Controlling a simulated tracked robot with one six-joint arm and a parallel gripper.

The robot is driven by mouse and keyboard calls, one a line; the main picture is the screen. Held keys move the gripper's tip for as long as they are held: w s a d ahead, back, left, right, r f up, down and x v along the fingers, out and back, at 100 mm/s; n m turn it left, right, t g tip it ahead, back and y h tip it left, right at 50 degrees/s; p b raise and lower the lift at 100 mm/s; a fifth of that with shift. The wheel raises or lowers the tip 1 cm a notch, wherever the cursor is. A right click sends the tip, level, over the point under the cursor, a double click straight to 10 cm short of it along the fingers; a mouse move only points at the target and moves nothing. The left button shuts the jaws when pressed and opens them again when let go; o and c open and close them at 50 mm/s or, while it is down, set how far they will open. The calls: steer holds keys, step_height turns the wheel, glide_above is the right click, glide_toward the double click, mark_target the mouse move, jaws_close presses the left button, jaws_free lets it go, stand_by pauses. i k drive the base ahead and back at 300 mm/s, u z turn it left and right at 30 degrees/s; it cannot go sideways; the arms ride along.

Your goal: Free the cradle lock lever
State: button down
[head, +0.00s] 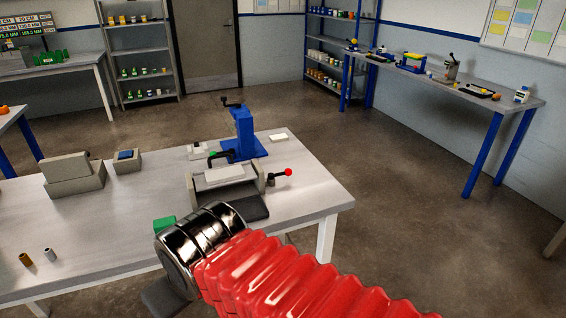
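The cradle (232,194) is a grey open-topped frame with a pale block in it, standing on the bench near its right end. A short dark lever with a red ball knob (288,172) sticks out from the cradle's right side. I take it for the lock lever. My gripper (207,252) is in front of the cradle, nearer to me, apart from the knob. Its dark finger pads show wide apart on either side of my shiny black wrist. The wrist hides the space between them, and I see nothing held.
A blue stand with a crank (243,135) rises behind the cradle. A black handle (220,155) stands by the cradle's back. Grey blocks (72,176) and two small cylinders (49,254) are on the left. The bench's right end is clear.

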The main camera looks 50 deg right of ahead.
mark_target(288, 172)
steer(key=u, duration=0.05)
steer(key=i, duration=1)
steer(key=z, duration=0.05)
